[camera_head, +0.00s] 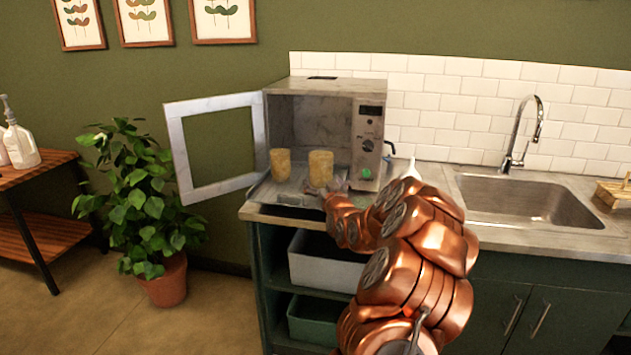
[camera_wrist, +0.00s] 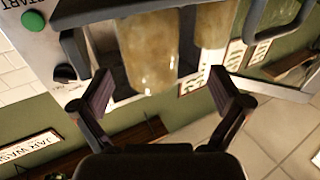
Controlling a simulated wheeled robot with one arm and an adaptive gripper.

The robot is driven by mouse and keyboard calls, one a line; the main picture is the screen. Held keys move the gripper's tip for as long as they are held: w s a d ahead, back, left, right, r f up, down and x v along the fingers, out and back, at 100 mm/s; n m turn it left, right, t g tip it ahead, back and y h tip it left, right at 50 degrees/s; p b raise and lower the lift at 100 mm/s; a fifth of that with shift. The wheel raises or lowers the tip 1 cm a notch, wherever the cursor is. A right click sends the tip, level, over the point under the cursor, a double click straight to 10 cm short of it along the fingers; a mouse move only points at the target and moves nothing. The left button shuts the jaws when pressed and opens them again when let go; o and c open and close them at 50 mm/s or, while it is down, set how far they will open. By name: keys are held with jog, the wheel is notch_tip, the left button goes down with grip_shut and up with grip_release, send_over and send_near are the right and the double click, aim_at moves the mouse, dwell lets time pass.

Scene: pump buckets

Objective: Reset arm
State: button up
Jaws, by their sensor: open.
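My copper arm reaches from the bottom right of the head view to the front of a grey box-shaped appliance (camera_head: 330,84). My gripper (camera_head: 322,188) is small there, by the appliance's pulled-out tray (camera_head: 270,192). Two yellowish jars stand upright on the tray, a left jar (camera_head: 281,164) and a right jar (camera_head: 320,168). In the wrist view my gripper (camera_wrist: 165,92) is open and empty, its two dark fingers spread wide. A nearer jar (camera_wrist: 148,50) shows beyond the fingers, and a second jar (camera_wrist: 213,25) stands behind it. I cannot tell whether the gripper touches the tray.
The appliance's framed door (camera_head: 180,150) stands open to the left. Its green button (camera_head: 366,173) is on the right panel. A sink (camera_head: 525,200) with a tall faucet (camera_head: 530,125) lies right of my arm. A potted plant (camera_head: 140,200) stands on the floor at left.

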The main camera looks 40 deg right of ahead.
jog(key=s+r, duration=0.2)
jog(key=s, duration=0.1)
jog(key=shift+a+r, duration=0.1)
jog(key=shift+a, duration=0.1)
jog(key=s, duration=0.1)
jog(key=s+a+r, duration=0.1)
jog(key=shift+s+a+r+t, duration=0.15)
jog(key=shift+s+r+t, duration=0.05)
jog(key=shift+s+t, duration=0.2)
jog(key=s+a+f+n+g+y+p, duration=0.15)
jog(key=a+f+g+y, duration=0.25)
jog(key=a, duration=1.1)
jog(key=s+a+f+n+g+y, duration=0.2)
jog(key=a+f+n+g+y, duration=0.15)
jog(key=a, duration=1.15)
jog(key=s+a+g, duration=0.3)
jog(key=s+a, duration=0.2)
jog(key=s, duration=0.6)
jog(key=s+a+g+y+p, duration=0.1)
jog(key=s+a+g, duration=0.3)
jog(key=s, duration=0.7)
jog(key=s+a+g+p, duration=0.1)
jog(key=s+a+g, duration=0.3)
jog(key=s, duration=0.8)
jog(key=shift+a+n, duration=0.4)
jog(key=shift+a, duration=0.85)
